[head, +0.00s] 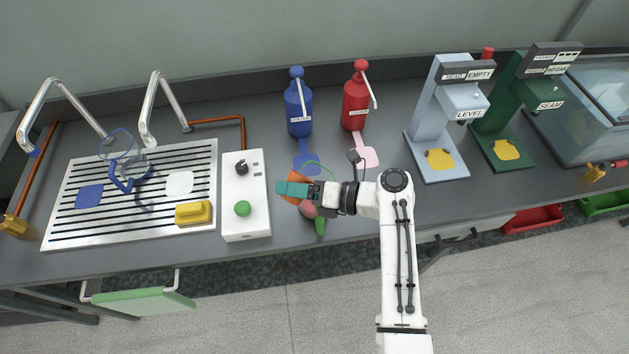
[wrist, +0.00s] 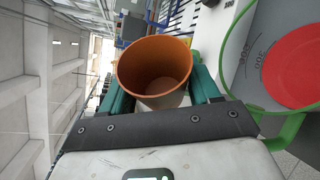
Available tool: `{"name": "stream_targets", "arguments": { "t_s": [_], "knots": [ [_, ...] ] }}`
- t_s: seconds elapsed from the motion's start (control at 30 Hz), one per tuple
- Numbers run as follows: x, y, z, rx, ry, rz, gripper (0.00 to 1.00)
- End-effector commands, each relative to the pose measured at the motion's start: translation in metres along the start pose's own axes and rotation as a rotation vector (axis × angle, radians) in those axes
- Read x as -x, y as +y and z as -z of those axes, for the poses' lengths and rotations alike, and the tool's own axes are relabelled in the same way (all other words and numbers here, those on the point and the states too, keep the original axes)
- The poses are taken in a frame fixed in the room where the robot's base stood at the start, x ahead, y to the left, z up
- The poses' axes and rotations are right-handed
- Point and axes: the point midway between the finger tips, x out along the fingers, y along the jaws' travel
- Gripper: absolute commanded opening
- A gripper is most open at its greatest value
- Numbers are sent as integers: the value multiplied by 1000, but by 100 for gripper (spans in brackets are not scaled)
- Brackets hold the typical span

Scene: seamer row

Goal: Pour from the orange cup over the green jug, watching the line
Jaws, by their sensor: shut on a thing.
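My gripper (head: 290,190) is shut on the orange cup (head: 299,182), its teal fingers on either side of the wall. In the wrist view the cup (wrist: 155,62) shows its open mouth and a paler bottom; I cannot tell whether liquid is in it. The green jug (head: 320,226) stands on the bench under and beside my gripper, partly hidden by it. In the wrist view the jug's green rim (wrist: 226,75) is right of the cup, with scale marks and a round red surface inside. The room appears sideways there. No stream shows.
A white control box (head: 245,222) with a green button is left of the jug. Blue (head: 298,108) and red (head: 355,102) pump bottles stand behind. A slatted drainer (head: 110,225) lies at left; grey and green machines (head: 505,120) are at right.

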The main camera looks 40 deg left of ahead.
Motion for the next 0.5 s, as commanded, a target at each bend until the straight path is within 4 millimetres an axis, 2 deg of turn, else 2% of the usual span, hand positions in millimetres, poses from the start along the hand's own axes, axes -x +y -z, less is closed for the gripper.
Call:
{"name": "stream_targets", "arguments": {
  "t_s": [0.1, 0.43, 0.5],
  "knots": [
    [0, 3, -1, 72, -1, 29, 27],
    [-2, -5, 4, 212, 0, 87, 27],
    [-2, 1, 3, 249, 0, 104, 27]
  ]
}}
